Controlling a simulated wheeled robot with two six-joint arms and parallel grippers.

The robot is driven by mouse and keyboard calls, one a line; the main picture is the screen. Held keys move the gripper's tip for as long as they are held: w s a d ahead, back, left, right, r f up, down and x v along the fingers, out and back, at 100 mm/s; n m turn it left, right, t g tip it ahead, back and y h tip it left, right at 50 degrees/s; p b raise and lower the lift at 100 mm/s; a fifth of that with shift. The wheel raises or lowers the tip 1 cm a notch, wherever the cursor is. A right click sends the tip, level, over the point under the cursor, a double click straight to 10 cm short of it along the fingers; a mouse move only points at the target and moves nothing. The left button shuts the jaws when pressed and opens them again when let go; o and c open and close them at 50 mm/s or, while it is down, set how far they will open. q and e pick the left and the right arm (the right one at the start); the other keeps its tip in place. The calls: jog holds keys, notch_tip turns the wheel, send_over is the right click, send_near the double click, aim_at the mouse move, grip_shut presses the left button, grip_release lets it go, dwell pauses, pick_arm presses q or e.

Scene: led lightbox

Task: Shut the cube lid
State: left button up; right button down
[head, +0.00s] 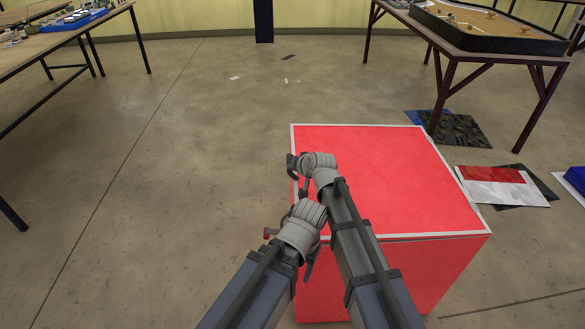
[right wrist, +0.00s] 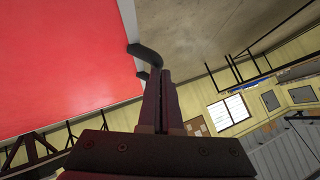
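The red cube (head: 400,275) with white edges stands on the floor before me. Its red lid (head: 390,170) lies across the top, level or nearly so; I cannot tell whether a thin gap remains. A dark bent handle (right wrist: 146,54) sticks out from the lid's white edge in the right wrist view. My right gripper (head: 293,168) is at the lid's left edge. In the right wrist view, its fingers (right wrist: 163,78) are close together, with their tips at the handle. My left gripper (head: 286,243) is lower, beside the cube's near left corner, its fingers partly hidden by its wrist.
Flat sheets (head: 500,185) lie on the floor right of the cube. A brown table (head: 465,35) with a black-rimmed tray (head: 490,35) stands behind right. Another table (head: 50,42) stands at the left. The floor left of the cube is clear.

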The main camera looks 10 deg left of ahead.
jog(key=shift+a+f+b, duration=0.2)
jog(key=shift+f+b, duration=0.35)
jog(key=shift+f, duration=0.55)
jog(key=r+p, duration=0.5)
jog(key=shift+d, duration=0.4)
pick_arm(q)
notch_tip(320, 180, up, 9)
jog(key=p, duration=0.6)
pick_arm(e)
jog(key=a+v, duration=0.1)
jog(key=v, duration=0.8)
jog(key=shift+s+r, duration=0.25)
jog(key=shift+s, duration=0.2)
